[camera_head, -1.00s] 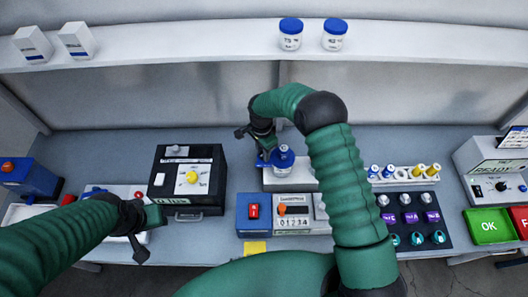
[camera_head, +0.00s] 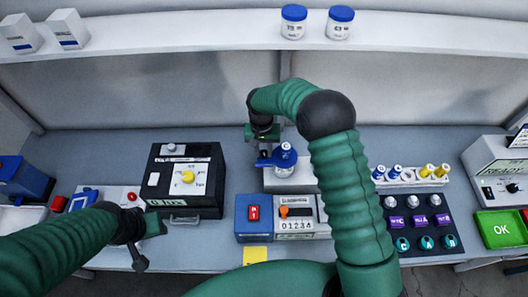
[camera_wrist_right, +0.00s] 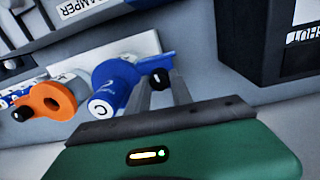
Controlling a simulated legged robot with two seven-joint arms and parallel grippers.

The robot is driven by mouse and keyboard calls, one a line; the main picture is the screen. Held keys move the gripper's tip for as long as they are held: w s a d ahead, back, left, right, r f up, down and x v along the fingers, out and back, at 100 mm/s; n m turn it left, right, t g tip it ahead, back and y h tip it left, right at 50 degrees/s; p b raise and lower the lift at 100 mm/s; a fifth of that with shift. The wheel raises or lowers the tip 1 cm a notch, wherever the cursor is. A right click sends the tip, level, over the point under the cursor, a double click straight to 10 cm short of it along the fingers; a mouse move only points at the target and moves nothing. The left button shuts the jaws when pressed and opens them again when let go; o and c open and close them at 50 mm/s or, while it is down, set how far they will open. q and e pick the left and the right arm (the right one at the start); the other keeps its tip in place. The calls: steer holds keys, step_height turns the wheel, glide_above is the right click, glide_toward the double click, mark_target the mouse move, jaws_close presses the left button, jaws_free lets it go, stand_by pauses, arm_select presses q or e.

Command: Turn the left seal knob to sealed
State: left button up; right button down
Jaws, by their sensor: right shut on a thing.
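The left seal knob, a blue knob with a side lever (camera_head: 286,160), stands on a long white block (camera_head: 277,182) at the middle of the bench. In the right wrist view the same blue knob (camera_wrist_right: 118,85) shows its round end and its lever with a black tip. My right gripper (camera_head: 263,151) is at the lever's left end; in the wrist view its fingers (camera_wrist_right: 163,92) close around the lever near that tip. An orange knob (camera_wrist_right: 48,100) is beside the blue one in the wrist view. My left gripper (camera_head: 147,240) hangs at the bench's front left; its jaw gap is unclear.
A black box with a yellow knob (camera_head: 188,177) stands left of the block. A blue switch box (camera_head: 253,213) and a counter (camera_head: 296,226) are in front. A vial rack (camera_head: 408,181) and button panel (camera_head: 420,228) are to the right, partly behind my arm.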

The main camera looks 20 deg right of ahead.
steer(key=n+b, duration=0.1)
steer(key=n, duration=0.2)
steer(key=shift+s+f+n, duration=0.1)
steer(key=shift+n, duration=0.3)
steer(key=shift+n+b, duration=0.3)
steer(key=shift+n, duration=1.4)
steer(key=shift+s, duration=0.1)
steer(key=c, duration=1.5)
jaws_free()
steer(key=o, duration=0.4)
steer(key=shift+c, duration=0.2)
steer(key=shift+s, duration=0.1)
